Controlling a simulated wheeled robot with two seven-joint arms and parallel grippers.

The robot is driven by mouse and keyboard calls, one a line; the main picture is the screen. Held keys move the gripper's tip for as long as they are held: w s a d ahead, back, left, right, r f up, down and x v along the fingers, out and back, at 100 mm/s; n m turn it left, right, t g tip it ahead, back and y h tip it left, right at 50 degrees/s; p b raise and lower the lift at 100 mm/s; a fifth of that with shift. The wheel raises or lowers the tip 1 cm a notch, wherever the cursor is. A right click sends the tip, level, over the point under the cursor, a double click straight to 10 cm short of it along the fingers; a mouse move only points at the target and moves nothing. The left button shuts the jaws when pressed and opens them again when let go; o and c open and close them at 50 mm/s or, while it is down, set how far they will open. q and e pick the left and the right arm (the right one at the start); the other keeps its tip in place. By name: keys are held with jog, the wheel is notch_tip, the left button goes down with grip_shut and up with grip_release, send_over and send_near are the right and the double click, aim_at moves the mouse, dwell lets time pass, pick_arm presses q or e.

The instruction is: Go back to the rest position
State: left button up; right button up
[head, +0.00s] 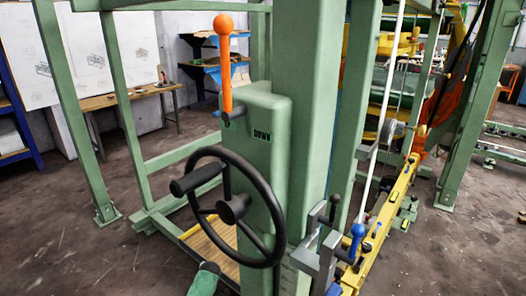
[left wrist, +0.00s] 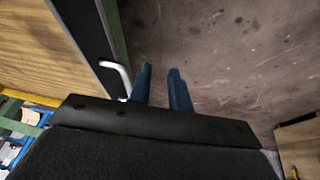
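My left gripper (left wrist: 160,72) shows in the left wrist view with its two blue fingers apart. Bare floor shows between the fingers, and nothing is held. A bent light-coloured handle (left wrist: 117,72) on a dark panel is just left of the fingers; I cannot tell how far below it is. The green machine column (head: 312,110) stands in the middle, with a black handwheel (head: 232,208) and an orange ball-topped lever (head: 226,65) standing upright by the DOWN label.
Lever handles with black and blue knobs (head: 357,231) stick up at the lower right, beside a yellow rail (head: 392,208). Green frame posts (head: 85,110) stand at the left. A wooden table (head: 130,96) is behind. Open concrete floor (head: 60,255) lies at the lower left.

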pick_arm(q)
jog(key=s+d+r+m+h, duration=0.1)
jog(key=s+d+r+m, duration=0.1)
jog(key=s, duration=0.8)
jog(key=s+d+r+m+g, duration=0.1)
jog(key=s+d+r+m, duration=0.15)
jog(key=s, duration=0.75)
jog(key=s+d+r+m+h, duration=0.1)
jog(key=s+r, duration=0.1)
jog(key=s, duration=0.8)
jog(key=s+d+r+m, duration=0.1)
jog(key=s+r+m, duration=0.1)
jog(key=s+r, duration=0.8)
jog(key=s+d+r+m+g+h, duration=0.1)
jog(key=s+d+r+m, duration=0.1)
jog(key=s+r, duration=0.7)
jog(key=s+m, duration=0.1)
jog(key=s, duration=0.6)
jog(key=shift+s+d+r, duration=0.15)
jog(key=shift+s+r, duration=0.1)
jog(key=shift+r, duration=0.15)
